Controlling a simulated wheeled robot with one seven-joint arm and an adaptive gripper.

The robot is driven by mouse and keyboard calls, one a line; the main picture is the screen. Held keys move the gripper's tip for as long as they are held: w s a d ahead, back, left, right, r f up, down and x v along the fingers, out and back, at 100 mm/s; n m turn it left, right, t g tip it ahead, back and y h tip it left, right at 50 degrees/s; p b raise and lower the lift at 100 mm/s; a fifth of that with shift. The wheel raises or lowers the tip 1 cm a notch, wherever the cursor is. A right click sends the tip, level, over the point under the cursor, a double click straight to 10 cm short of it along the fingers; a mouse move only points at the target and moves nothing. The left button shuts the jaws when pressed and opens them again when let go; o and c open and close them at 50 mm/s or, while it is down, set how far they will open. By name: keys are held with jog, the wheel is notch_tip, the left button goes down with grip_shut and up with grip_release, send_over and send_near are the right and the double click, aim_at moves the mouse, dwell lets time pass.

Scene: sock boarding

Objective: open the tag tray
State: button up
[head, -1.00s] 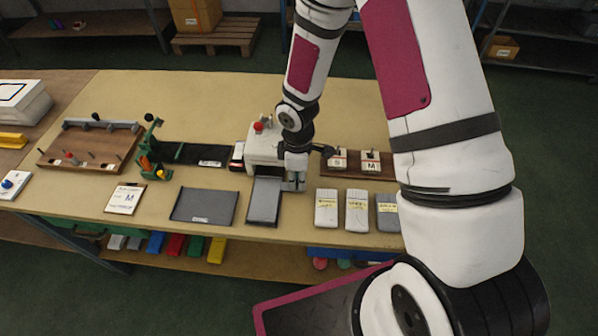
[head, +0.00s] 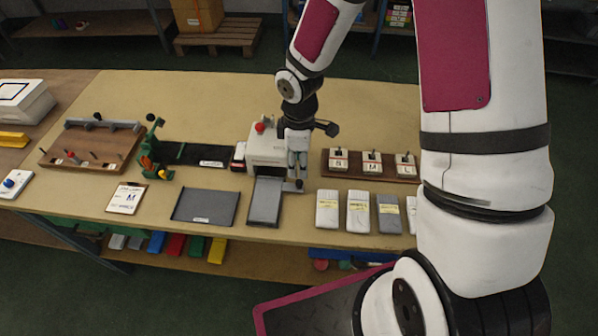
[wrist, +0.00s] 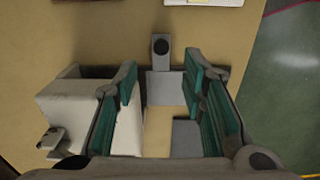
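A white box-shaped machine (head: 267,146) with a red knob on top stands at mid table, and a dark grey flat tray (head: 265,203) lies at its front. I cannot tell for sure which part is the tag tray; no readable label marks it. My gripper (head: 297,172) points down beside the machine's right front corner, above a small grey piece (head: 293,186). In the wrist view my gripper (wrist: 163,95) is open, its teal pads apart with nothing held. A grey block with a black round knob (wrist: 161,50) and a grey plate (wrist: 165,86) show between and beyond the fingers. The machine (wrist: 85,113) is at left.
A brown rack (head: 390,177) with S, M and L blocks is at right, behind several packs (head: 357,212). Another dark tray (head: 204,206) and a card marked M (head: 126,198) lie left. A green fixture (head: 152,150) stands farther left. The table's back is clear.

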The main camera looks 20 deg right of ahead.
jog(key=shift+r, duration=2.35)
jog(key=s+d+r+m+t+h, duration=0.1)
jog(key=s+d+r+m, duration=0.15)
jog(key=r, duration=0.55)
jog(key=s+d+r+m+t+h, duration=0.1)
jog(key=s+d+r+m, duration=0.2)
jog(key=r, duration=0.6)
jog(key=s+r+m+t+y, duration=0.2)
jog(key=s+r+m, duration=0.6)
jog(key=s, duration=0.5)
notch_tip(320, 180, up, 3)
jog(key=shift+a+f+t, duration=0.2)
jog(key=shift+a+t, duration=0.15)
jog(key=shift+t, duration=0.35)
jog(key=shift+w, duration=0.1)
